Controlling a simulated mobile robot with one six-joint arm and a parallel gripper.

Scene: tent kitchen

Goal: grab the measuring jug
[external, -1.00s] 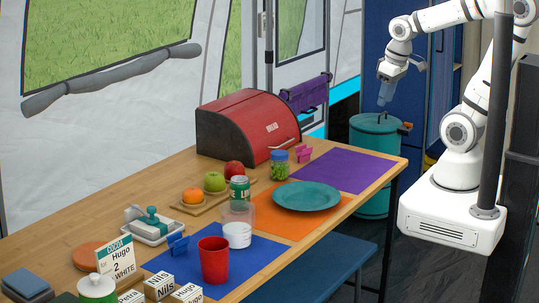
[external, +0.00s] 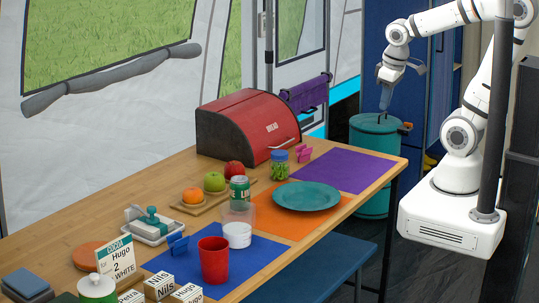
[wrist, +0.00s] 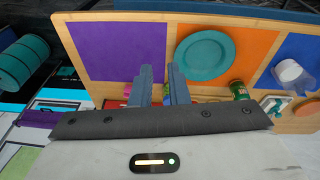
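The measuring jug seems to be the clear see-through vessel (external: 236,210) standing on the table among the place mats. In the wrist view the clear vessel (wrist: 290,72) is at the far right. My gripper (external: 385,107) hangs in the air beyond the table's right end, near the teal bin and well away from the jug. In the wrist view its two fingers (wrist: 158,72) are apart, with nothing held between them.
A red bread box (external: 245,130) is at the back. The purple mat (external: 345,170) is bare. A teal bin (external: 374,150) stands beside the table.

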